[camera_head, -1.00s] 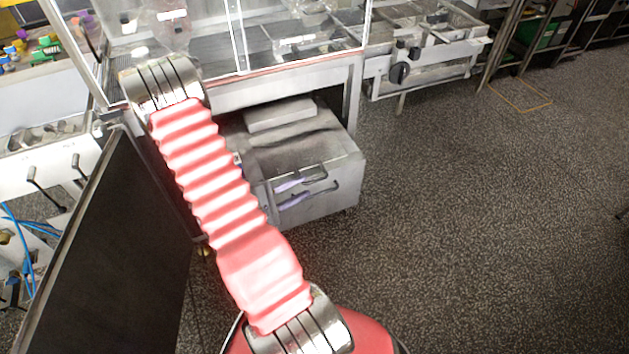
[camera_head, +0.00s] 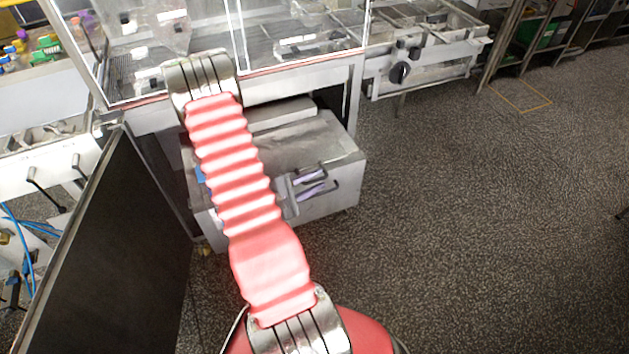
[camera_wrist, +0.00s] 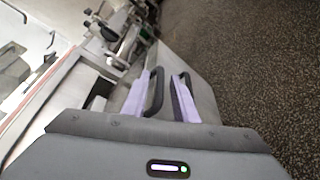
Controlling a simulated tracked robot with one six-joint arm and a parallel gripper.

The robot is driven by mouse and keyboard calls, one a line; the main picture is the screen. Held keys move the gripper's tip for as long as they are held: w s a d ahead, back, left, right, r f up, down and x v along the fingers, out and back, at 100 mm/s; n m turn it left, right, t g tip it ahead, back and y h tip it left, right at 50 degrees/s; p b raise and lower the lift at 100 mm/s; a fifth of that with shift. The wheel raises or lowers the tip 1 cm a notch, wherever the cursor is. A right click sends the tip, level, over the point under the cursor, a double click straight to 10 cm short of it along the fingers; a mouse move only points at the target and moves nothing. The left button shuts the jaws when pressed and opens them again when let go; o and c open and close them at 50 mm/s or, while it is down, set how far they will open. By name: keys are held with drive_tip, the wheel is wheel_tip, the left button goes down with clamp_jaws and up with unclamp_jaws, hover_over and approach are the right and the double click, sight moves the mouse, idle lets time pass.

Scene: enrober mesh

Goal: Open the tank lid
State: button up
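The metal tank (camera_head: 300,148) is a box under the machine, with a flat grey top that looks closed. Two black handles (camera_head: 333,171) are at its near side; one black handle (camera_wrist: 157,90) shows clearly in the wrist view. I cannot tell which handle belongs to the lid. My gripper (camera_head: 316,181) is at these handles with its two purple fingers apart. In the wrist view my gripper (camera_wrist: 160,84) has one handle between its fingers, close to the left finger. The right finger partly hides the other handle. I cannot tell whether either finger touches a handle.
A glass-sided machine (camera_head: 300,60) stands above the tank. A conveyor frame with a black knob (camera_head: 400,72) is at its right. A dark panel (camera_head: 110,250) stands at the left. The speckled floor (camera_head: 480,200) on the right is clear.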

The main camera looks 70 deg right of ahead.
clamp_jaws()
drive_tip(key=shift+a+f, duration=0.1)
idle(0.3)
